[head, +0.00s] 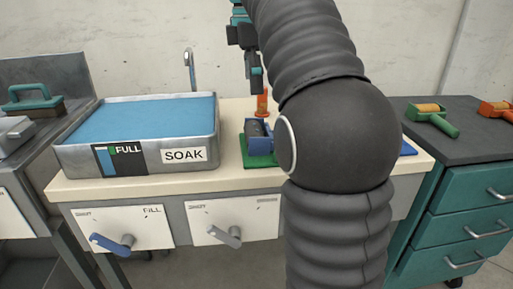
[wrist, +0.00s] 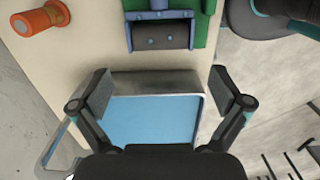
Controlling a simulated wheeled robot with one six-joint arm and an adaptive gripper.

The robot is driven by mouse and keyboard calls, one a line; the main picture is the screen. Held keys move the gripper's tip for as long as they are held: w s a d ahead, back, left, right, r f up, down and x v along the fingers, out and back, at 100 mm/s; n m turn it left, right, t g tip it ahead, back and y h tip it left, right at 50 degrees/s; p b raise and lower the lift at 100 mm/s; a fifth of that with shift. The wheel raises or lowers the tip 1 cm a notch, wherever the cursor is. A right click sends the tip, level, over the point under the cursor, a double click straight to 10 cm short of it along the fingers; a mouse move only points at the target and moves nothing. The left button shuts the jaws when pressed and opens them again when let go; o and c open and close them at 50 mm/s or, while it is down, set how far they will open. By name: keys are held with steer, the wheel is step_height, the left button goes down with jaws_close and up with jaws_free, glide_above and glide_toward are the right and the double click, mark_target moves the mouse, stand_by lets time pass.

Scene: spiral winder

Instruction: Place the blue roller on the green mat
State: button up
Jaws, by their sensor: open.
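The blue roller (head: 262,146), a blue frame with a dark grey drum, sits on the green mat (head: 246,158) at the middle of the counter. In the head view my gripper (head: 255,82) hangs above the counter, partly hidden by my arm, which also covers the counter's right part.
A metal soak basin (head: 190,156) with blue water stands left of the mat. An orange post (head: 263,103) stands behind the roller. A blue patch (head: 409,149) shows at the counter's right. Green-handled (head: 433,117) and orange (head: 495,110) tools lie on the right cabinet.

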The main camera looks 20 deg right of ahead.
steer(key=s+a+f+m+t, duration=0.3)
steer(key=s+f+m, duration=0.4)
steer(key=s+f, duration=0.3)
steer(key=s+a+f+m+t, duration=0.2)
steer(key=s+a+f+m, duration=0.3)
steer(key=s+f, duration=0.6)
step_height(320, 180, down, 3)
steer(key=m, duration=0.2)
steer(key=shift+s+a+f+m+t+y, duration=0.15)
steer(key=shift+s+m+t+y, duration=0.05)
steer(key=shift+m+t+y, duration=0.2)
